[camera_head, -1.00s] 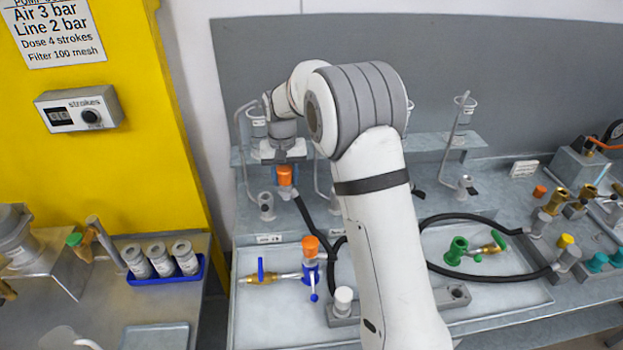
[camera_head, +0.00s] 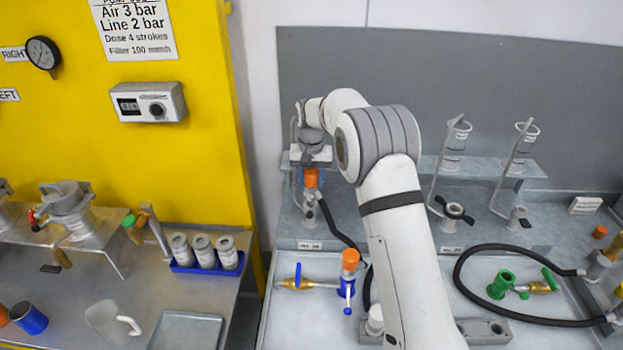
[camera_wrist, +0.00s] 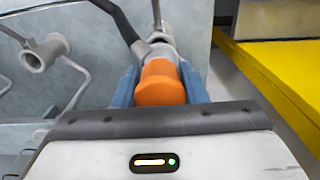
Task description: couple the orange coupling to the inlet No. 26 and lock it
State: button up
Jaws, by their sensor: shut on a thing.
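My gripper (camera_head: 311,180) is shut on an orange coupling (camera_head: 311,178) at the left end of the grey bench. In the wrist view its blue fingers lie on both sides of the orange coupling (camera_wrist: 161,84). A black hose (camera_wrist: 122,24) runs to the grey fitting (camera_wrist: 157,50) at the coupling's far end. In the head view a grey inlet (camera_head: 312,213) stands directly below the coupling. I cannot tell whether they touch or are seated. The label (camera_head: 310,245) in front of it is too small to read, so No. 26 is unconfirmed.
A blue valve piece with an orange top (camera_head: 350,260) stands in the front tray. To the right is an inlet with dark wings (camera_head: 454,213) and a green fitting (camera_head: 502,284). A yellow panel (camera_head: 190,60) rises at left. A grey cup-like fitting (camera_wrist: 44,54) is near in the wrist view.

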aim_at(311, 189)
jog(key=shift+f+b, duration=0.3)
jog(key=shift+f, duration=0.15)
dwell(0.5)
jog(key=shift+f+b, duration=0.65)
jog(key=shift+f, duration=0.45)
jog(key=shift+f, duration=0.4)
jog(key=o, duration=1.2)
jog(key=shift+c, duration=0.2)
jog(key=shift+r, duration=0.1)
notch_tip(311, 189, up, 5)
jog(key=p, duration=0.2)
jog(key=shift+p, duration=0.35)
jog(key=shift+r, duration=2.45)
